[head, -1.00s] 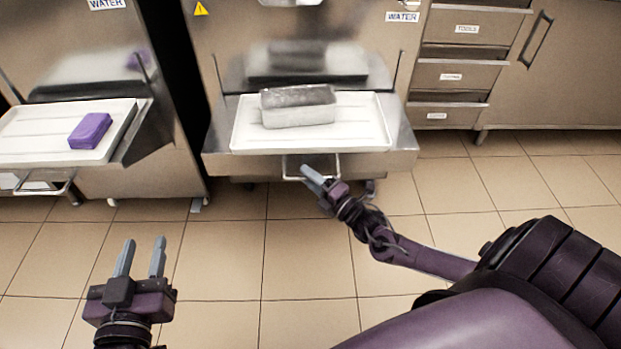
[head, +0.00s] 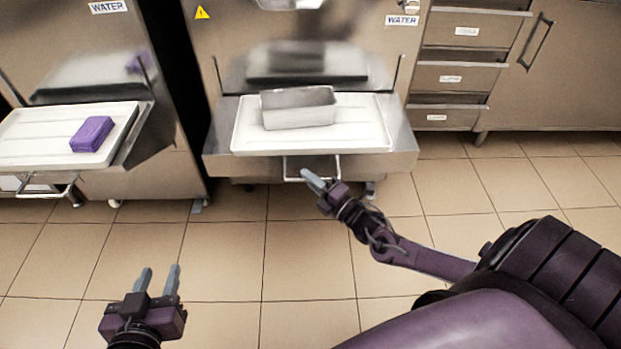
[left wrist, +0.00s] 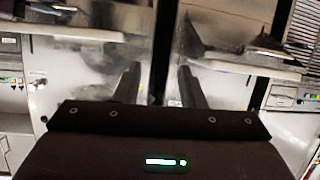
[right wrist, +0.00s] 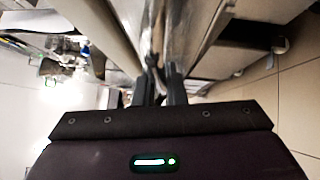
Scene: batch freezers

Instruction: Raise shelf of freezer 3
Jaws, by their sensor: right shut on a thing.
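The middle freezer's shelf (head: 408,160) sticks out from its front and bears a white tray (head: 240,147) with a metal pan (head: 300,116) on it. A U-shaped metal handle (head: 338,166) hangs under the shelf's front edge. No freezer number is legible. My right gripper (head: 309,176) is at this handle, just below the shelf, and is shut on it. In the right wrist view its fingers (right wrist: 160,85) are close together; the handle is hard to make out there. My left gripper (head: 159,268) is open and empty over the floor at lower left; its fingers stand apart in the left wrist view (left wrist: 160,85).
Another freezer at left has a white tray (head: 35,150) with a purple block (head: 92,134) on it, and its own handle (head: 48,190) below. Labelled drawers (head: 455,75) stand at right. The tiled floor (head: 245,250) in front is clear.

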